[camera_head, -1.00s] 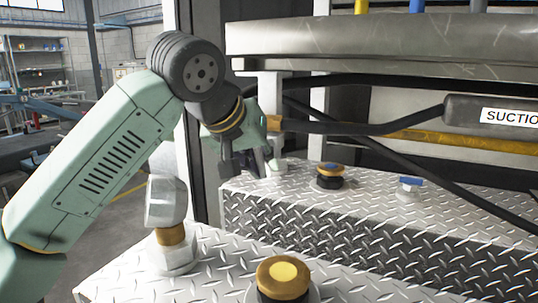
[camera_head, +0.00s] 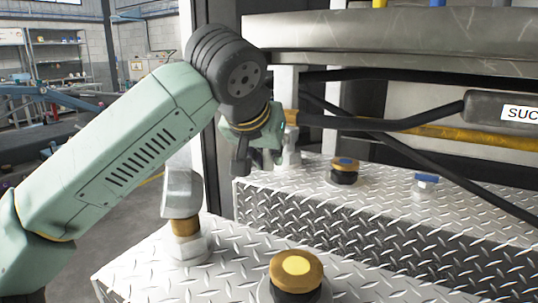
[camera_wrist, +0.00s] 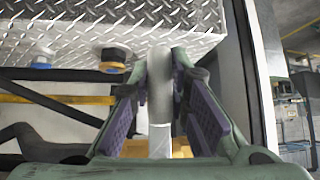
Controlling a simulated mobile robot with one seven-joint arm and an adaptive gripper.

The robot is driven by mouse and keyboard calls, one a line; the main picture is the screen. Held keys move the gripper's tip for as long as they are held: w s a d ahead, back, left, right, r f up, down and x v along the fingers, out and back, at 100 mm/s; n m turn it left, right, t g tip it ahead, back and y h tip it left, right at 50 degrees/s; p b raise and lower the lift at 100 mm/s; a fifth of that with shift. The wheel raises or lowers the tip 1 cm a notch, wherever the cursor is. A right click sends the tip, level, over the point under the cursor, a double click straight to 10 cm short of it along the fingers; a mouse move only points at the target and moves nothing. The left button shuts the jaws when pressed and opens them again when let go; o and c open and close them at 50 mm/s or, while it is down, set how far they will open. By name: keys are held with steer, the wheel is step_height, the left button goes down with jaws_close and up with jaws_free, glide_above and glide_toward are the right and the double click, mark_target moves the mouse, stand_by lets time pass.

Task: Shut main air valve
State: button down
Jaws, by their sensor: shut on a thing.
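My gripper (camera_head: 258,163) is at the far left end of the rear tread-plate box, in front of a pale grey fitting (camera_head: 290,158). In the wrist view its two purple-padded fingers (camera_wrist: 160,78) are closed on a grey, round-topped valve handle (camera_wrist: 160,88), with a finger on each side. A brass-coloured part (camera_wrist: 182,148) shows below the handle. In the head view the gripper hides most of what it holds. No label shows which part is the main air valve. A similar grey-headed fitting on a brass stem (camera_head: 183,205) stands upright on the nearer box.
A yellow-topped knob (camera_head: 297,272) is on the near box. Black hoses (camera_head: 385,122) and a grey beam (camera_head: 400,42) run behind and above.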

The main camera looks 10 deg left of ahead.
steer(key=c, duration=1.5)
jaws_free()
steer(key=v, duration=1.2)
steer(key=shift+a, duration=0.1)
